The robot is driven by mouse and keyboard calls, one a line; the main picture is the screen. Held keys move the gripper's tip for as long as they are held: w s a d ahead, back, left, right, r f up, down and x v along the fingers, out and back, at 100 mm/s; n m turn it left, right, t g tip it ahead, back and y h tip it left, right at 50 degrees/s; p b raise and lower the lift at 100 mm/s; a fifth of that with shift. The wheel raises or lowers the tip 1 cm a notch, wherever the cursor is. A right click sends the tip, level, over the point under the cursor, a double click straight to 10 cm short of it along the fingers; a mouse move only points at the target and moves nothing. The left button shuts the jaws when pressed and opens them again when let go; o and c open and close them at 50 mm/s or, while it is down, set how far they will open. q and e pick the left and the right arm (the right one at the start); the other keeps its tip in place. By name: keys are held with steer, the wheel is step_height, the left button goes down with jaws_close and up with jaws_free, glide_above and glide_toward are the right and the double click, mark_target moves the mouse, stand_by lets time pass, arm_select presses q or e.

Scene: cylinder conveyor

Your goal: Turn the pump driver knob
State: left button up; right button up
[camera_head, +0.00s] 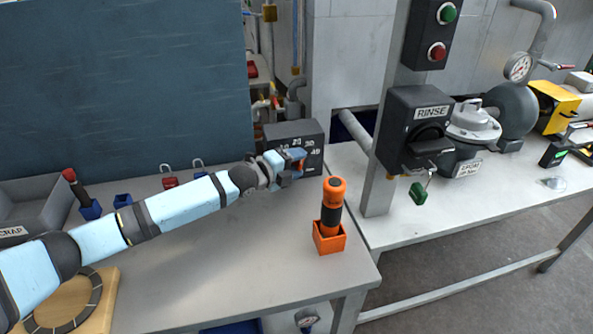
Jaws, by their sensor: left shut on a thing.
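A dark box with white dial numbers (312,134) stands at the back of the grey table; it looks like the pump driver. My left arm reaches in from the left, and my left gripper (298,160) is at the front face of this box, over its dial. The gripper is shut on the knob there. The fingers and wrist hide the knob itself and part of the dial, so I cannot tell which number it points to. My right gripper is not in view.
An orange and black tool (332,205) stands in an orange holder (329,238) at the table's right front. A black RINSE box (414,129) is on a post to the right. Padlocks (170,182) and blue holders stand at the back left. The table's middle is clear.

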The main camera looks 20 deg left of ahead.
arm_select(q)
steer(key=shift+f+t+b, duration=0.1)
steer(key=shift+t+b, duration=0.2)
steer(key=o, duration=0.9)
steer(key=v, duration=1.4)
steer(key=shift+w+a, duration=0.1)
